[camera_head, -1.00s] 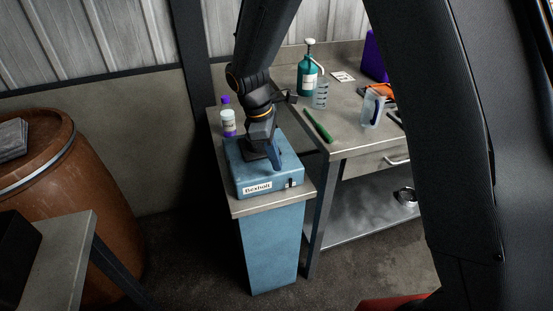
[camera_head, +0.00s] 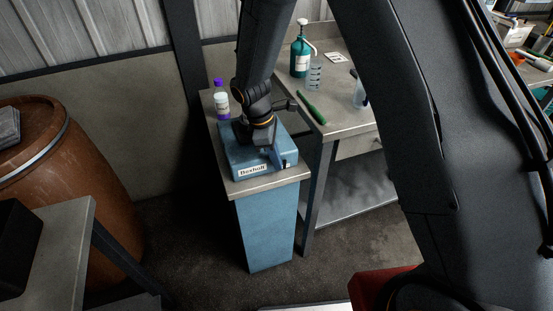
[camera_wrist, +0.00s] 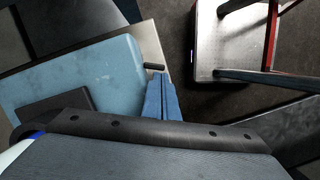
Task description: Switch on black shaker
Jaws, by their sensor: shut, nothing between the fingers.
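The shaker is a light blue box (camera_head: 238,158) with a label reading roughly "Bexholt" on its front; it stands on a narrow pedestal top. The wrist view shows its blue top (camera_wrist: 85,70) and a dark plate (camera_wrist: 55,108) on it. A small black switch lever (camera_wrist: 154,66) sticks out past the box's edge. My gripper (camera_head: 281,163) is shut and empty, pointing down at the box's front right. In the wrist view its blue fingertips (camera_wrist: 159,78) are close to the lever; I cannot tell whether they touch it. My wrist hides part of the box.
A bench to the right holds a green pump bottle (camera_head: 300,55), a beaker (camera_head: 314,75) and a green tool (camera_head: 312,108). A brown barrel (camera_head: 75,165) stands left.

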